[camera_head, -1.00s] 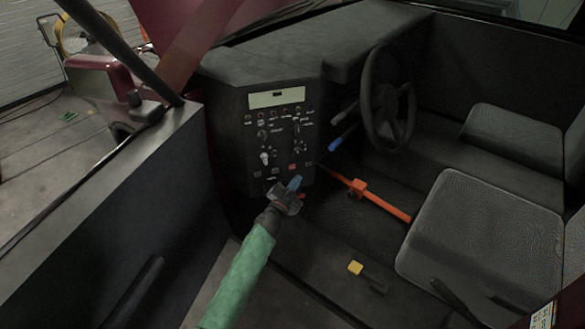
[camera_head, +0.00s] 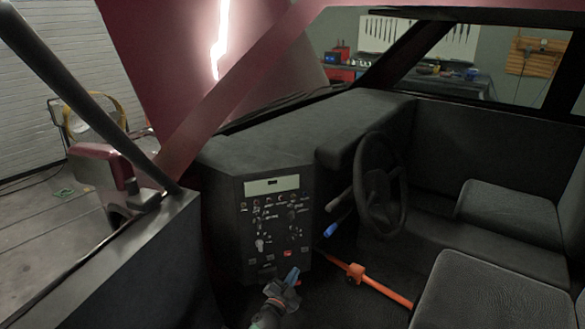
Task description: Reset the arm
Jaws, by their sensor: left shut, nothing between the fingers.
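My left gripper (camera_head: 291,277) shows at the bottom centre, dark with blue fingertips. It is shut and empty, just in front of the lower part of the dashboard panel (camera_head: 252,240). I cannot tell whether it touches the panel. The panel carries a pale display (camera_head: 272,185), rows of small knobs and switches, and a red button (camera_head: 287,254). Only the wrist end of my left arm shows, at the bottom edge. My right gripper is not in view.
A steering wheel (camera_head: 382,185) stands right of the panel, with a blue-tipped lever (camera_head: 332,230) beside it. An orange bar (camera_head: 378,287) crosses the footwell. Seats (camera_head: 495,290) fill the right. The open door (camera_head: 120,270) and its frame bound the left.

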